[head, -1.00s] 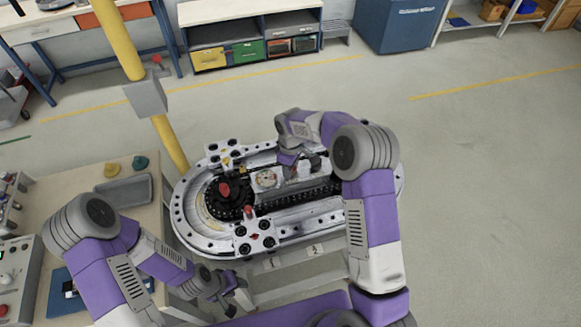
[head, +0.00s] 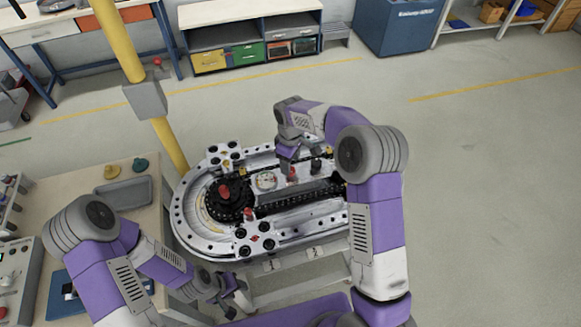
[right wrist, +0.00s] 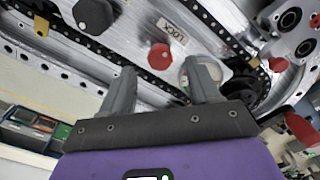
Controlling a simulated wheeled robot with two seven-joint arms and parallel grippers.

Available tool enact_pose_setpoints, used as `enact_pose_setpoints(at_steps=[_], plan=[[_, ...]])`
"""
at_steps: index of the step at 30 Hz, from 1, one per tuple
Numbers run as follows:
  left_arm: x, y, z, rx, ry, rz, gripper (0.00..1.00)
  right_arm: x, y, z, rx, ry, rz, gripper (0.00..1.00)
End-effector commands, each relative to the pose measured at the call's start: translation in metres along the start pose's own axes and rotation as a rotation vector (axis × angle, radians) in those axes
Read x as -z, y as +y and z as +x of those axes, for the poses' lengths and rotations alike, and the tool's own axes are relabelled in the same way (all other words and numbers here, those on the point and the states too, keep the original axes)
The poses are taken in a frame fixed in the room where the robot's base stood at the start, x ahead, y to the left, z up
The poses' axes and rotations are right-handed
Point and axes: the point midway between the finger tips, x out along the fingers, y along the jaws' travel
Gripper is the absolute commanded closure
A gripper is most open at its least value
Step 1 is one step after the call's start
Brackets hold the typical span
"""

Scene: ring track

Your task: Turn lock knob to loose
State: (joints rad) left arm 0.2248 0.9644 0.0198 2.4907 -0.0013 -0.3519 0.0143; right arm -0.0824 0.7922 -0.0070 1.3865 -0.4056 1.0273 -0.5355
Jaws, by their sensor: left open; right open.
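The lock knob (right wrist: 159,56) is a red hexagonal knob beside a plate marked LOCK (right wrist: 171,31) in the right wrist view. In the head view the lock knob (head: 292,174) stands on the middle of the metal ring track (head: 300,232). My right gripper (right wrist: 163,74) is open, its fingers pointing toward the knob with nothing held between them. In the head view my right gripper (head: 290,155) hangs over the track close to the knob; I cannot tell whether it touches. My left gripper (head: 234,300) is open and empty, in front of the track's near edge.
A black knob (head: 316,165) stands just right of the lock knob. A round gauge (head: 266,181) and a larger red knob (head: 224,190) lie to its left. A yellow post (head: 170,143) rises behind the track. A table with a grey tray (head: 123,192) is at left.

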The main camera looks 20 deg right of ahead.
Motion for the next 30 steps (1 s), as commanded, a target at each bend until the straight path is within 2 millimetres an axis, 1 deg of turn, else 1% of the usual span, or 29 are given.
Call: enact_pose_setpoints(at_steps=[1,3,7,23,26,30], plan=[[0.000,0.000,0.000,0.000,0.000,0.000,0.57,0.001,0.000,-0.009,-0.002,0.003,0.000,0.39],[0.000,0.000,-0.001,0.000,0.000,0.000,0.57,0.000,0.000,-0.017,-0.001,0.002,0.000,0.39],[0.000,0.000,-0.001,0.000,0.000,0.000,0.57,0.000,0.000,-0.027,0.001,0.001,0.000,0.39],[0.000,0.000,-0.001,0.000,0.000,0.000,0.57,0.000,0.000,-0.028,0.001,0.000,0.000,0.39],[0.000,0.003,-0.007,0.000,0.000,0.000,0.57,0.000,0.000,-0.035,0.001,0.000,0.000,0.39],[-0.001,0.012,-0.031,0.000,0.000,0.000,0.57,0.000,0.000,-0.061,0.001,0.000,0.000,0.39]])
